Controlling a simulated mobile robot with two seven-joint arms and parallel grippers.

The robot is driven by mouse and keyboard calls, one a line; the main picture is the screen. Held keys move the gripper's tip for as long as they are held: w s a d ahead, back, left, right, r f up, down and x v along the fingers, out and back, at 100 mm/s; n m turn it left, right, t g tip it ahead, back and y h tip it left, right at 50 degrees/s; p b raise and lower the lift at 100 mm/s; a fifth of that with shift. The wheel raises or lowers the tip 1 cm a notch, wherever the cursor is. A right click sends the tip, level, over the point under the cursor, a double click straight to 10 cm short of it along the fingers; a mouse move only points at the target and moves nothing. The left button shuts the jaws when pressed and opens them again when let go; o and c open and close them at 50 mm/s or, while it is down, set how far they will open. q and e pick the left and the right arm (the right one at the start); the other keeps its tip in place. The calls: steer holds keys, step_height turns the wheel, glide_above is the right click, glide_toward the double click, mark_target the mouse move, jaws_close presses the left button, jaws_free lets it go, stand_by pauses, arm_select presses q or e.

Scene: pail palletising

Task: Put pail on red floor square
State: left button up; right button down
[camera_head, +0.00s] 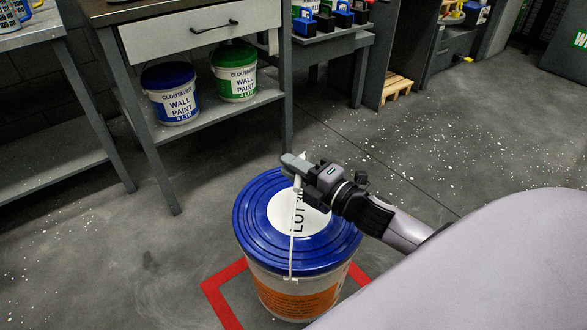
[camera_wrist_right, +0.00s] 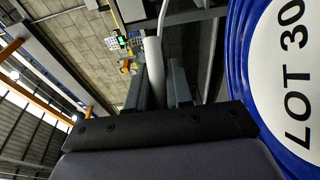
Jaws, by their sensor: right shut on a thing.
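The pail (camera_head: 294,297) is large and white with an orange label, a blue lid (camera_head: 257,230) and a white round "LOT" label. It appears upright in the head view. The red floor square (camera_head: 222,300) is a red outline showing to the left and right of the pail; the pail hides the rest. I cannot tell whether the pail's base touches the floor. My right gripper (camera_head: 297,167) is shut on the pail's white wire handle above the lid. In the right wrist view the handle (camera_wrist_right: 154,65) runs between the fingers beside the lid (camera_wrist_right: 240,60). My left gripper is out of view.
A grey workbench (camera_head: 140,100) stands behind, with a blue-lidded paint bucket (camera_head: 172,100) and a green-lidded one (camera_head: 236,80) on its lower shelf. Another bench (camera_head: 40,160) is at the left. A small wooden pallet (camera_head: 397,87) lies far back. Speckled floor is clear to the right.

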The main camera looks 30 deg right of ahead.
steer(key=b, duration=0.3)
glide_above(293, 199)
steer(key=s, duration=0.2)
steer(key=f, duration=0.3)
steer(key=a+f, duration=0.1)
steer(key=f, duration=0.1)
steer(key=shift+w+f, duration=0.2)
steer(key=shift+w, duration=0.05)
step_height(293, 199, down, 4)
steer(key=shift+r+b, duration=0.25)
steer(key=shift+b, duration=0.35)
steer(key=shift+f, duration=0.35)
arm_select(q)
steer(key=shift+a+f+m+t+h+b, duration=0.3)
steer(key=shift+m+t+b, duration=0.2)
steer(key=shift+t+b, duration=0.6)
arm_select(e)
step_height(293, 199, down, 4)
steer(key=shift+f, duration=0.2)
steer(key=c, duration=1)
jaws_free()
steer(key=shift+s+f, duration=0.1)
steer(key=shift+f, duration=0.25)
